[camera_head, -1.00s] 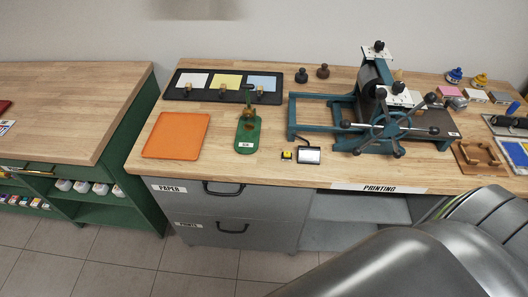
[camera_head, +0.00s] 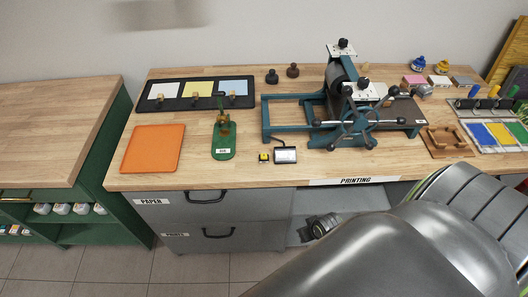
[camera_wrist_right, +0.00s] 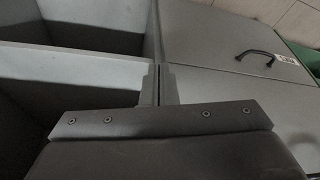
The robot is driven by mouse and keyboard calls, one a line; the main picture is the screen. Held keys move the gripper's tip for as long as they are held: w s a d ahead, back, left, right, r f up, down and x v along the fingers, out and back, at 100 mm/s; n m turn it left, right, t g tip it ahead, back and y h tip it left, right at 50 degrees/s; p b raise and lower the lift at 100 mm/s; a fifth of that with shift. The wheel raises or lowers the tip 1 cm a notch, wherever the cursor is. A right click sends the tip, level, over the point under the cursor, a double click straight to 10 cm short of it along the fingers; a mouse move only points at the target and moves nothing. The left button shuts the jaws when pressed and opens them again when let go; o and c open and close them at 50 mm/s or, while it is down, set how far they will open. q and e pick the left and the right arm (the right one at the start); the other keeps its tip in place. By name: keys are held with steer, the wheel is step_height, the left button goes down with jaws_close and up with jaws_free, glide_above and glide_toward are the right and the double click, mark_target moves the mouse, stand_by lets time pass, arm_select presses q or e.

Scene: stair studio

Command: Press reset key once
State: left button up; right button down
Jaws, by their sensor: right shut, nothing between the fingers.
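A small black key with a yellow top (camera_head: 263,157) sits near the front edge of the printing bench. It looks like the reset key, but I cannot read any marking on it. A small counter-like device with a pale face (camera_head: 285,155) stands just right of it, with a dark cable behind. My right gripper (camera_wrist_right: 157,88) is shut and empty in the right wrist view, over the grey cabinet front and open shelves. In the head view, part of my right wrist shows below the bench front, apart from the key. My left gripper is not in view.
The wooden bench top (camera_head: 350,166) carries a green stapler-like press (camera_head: 223,140), an orange mat (camera_head: 152,149) and a teal printing press (camera_head: 345,110). Grey drawers (camera_head: 205,208) with handles are below. The bench strip in front of the key is clear.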

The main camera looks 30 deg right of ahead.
steer(key=w+a+r+t+y+p, duration=0.1)
steer(key=w+r, duration=0.3)
steer(key=r, duration=0.3)
steer(key=w+a+r+y, duration=0.1)
steer(key=w+r, duration=0.3)
steer(key=r, duration=0.4)
step_height(320, 180, up, 20)
steer(key=t+y+p, duration=0.1)
steer(key=t+y, duration=0.1)
steer(key=y, duration=0.2)
glide_above(267, 157)
steer(key=shift+d+r+t, duration=0.1)
steer(key=shift+r+t, duration=0.2)
steer(key=shift+r, duration=0.1)
steer(key=shift+f, duration=0.1)
step_height(267, 157, down, 6)
steer(key=b, duration=0.7)
steer(key=shift+f, duration=0.25)
step_height(267, 157, down, 2)
steer(key=shift+b, duration=0.6)
steer(key=shift+f, duration=0.1)
